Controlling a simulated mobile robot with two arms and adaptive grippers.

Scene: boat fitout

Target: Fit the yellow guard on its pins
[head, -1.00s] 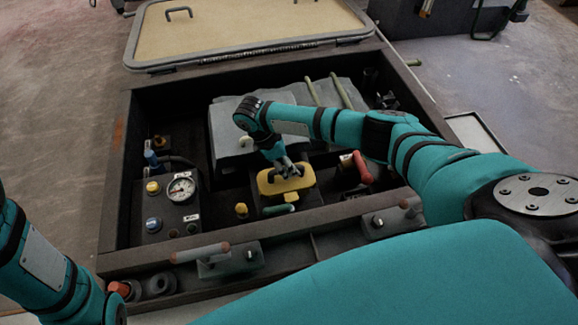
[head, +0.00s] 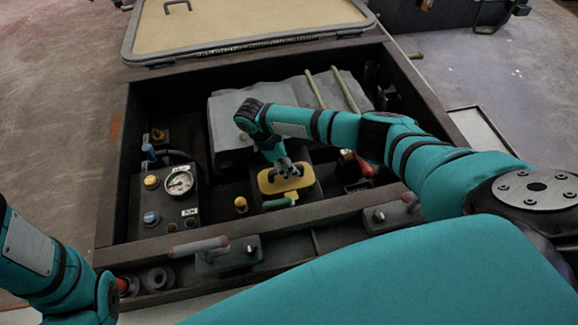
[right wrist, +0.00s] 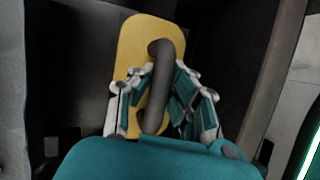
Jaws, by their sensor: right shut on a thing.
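The yellow guard (head: 285,180) is a flat rounded plate in the open bay, near the front middle. In the right wrist view the guard (right wrist: 135,45) carries a dark bar handle (right wrist: 158,100) across it. My right gripper (head: 285,168) is above the guard and shut on its handle; its fingers (right wrist: 157,88) show on both sides of the handle. The guard sits over a dark block, and its underside and the pins are hidden, so I cannot tell whether it touches them. My left arm shows at the lower left, but its gripper is out of view.
A gauge panel (head: 168,205) with yellow and blue knobs stands left of the guard. A red handle (head: 362,163) is to its right, a yellow knob (head: 240,203) to its left. A grey covered block (head: 225,125) lies behind. The front frame edge (head: 300,215) is close.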

